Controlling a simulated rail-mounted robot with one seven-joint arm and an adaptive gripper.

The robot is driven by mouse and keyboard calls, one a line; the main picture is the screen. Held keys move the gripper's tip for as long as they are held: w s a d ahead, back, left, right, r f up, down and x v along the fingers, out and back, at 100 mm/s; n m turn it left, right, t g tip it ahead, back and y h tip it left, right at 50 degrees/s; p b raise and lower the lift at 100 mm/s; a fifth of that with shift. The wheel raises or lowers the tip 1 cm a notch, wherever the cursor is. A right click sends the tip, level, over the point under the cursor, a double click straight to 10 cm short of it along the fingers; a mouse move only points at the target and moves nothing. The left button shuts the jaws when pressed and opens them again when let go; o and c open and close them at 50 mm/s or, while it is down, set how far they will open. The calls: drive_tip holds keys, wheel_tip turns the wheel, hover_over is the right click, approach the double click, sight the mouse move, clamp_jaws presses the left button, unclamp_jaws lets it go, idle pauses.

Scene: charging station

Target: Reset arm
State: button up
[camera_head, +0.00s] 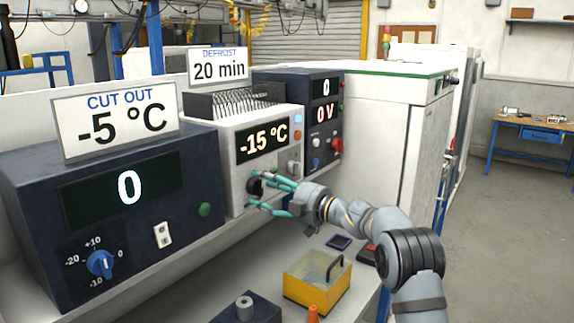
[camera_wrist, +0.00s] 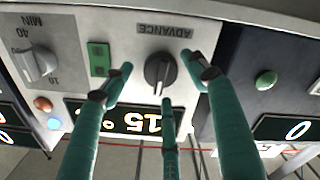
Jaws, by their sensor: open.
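My gripper (camera_head: 262,192) is open, with its teal fingers reaching toward the front of the white control unit (camera_head: 234,157) reading -15 °C. In the wrist view the gripper (camera_wrist: 160,80) has its fingertips spread around a dark round knob (camera_wrist: 160,71) marked ADVANCE, seen upside down. I cannot tell whether any finger touches it. In the head view the knob (camera_head: 254,186) is partly covered by the fingers. My grey arm comes in from the lower right.
A dark blue box (camera_head: 130,225) reading 0 with a blue dial stands at left under a CUT OUT -5 °C sign (camera_head: 116,117). A dark unit (camera_head: 322,115) reading 0 V stands at right. A yellow box (camera_head: 318,281) sits below the arm. Open floor lies at right.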

drive_tip(key=m+p, duration=0.1)
drive_tip(key=m, duration=0.1)
drive_tip(key=m+p, duration=0.1)
drive_tip(key=shift+w+a+r+m+p, duration=0.1)
drive_tip(key=shift+a+r+m+p, duration=0.15)
drive_tip(key=shift+r+m+p, duration=0.1)
drive_tip(key=m+p, duration=0.4)
drive_tip(key=shift+d, duration=0.1)
drive_tip(key=m+p, duration=0.2)
drive_tip(key=p, duration=0.1)
drive_tip(key=shift+f+m+p, duration=0.15)
drive_tip(key=shift+m+p, duration=0.2)
drive_tip(key=shift+p, duration=0.05)
drive_tip(key=shift+s+d+f+b, duration=0.4)
drive_tip(key=shift+s+d+b, duration=0.2)
drive_tip(key=shift+d+b, duration=0.3)
drive_tip(key=shift+s+d+r, duration=0.1)
drive_tip(key=shift+s+d, duration=0.15)
drive_tip(key=shift+s, duration=0.05)
drive_tip(key=shift+d, duration=0.2)
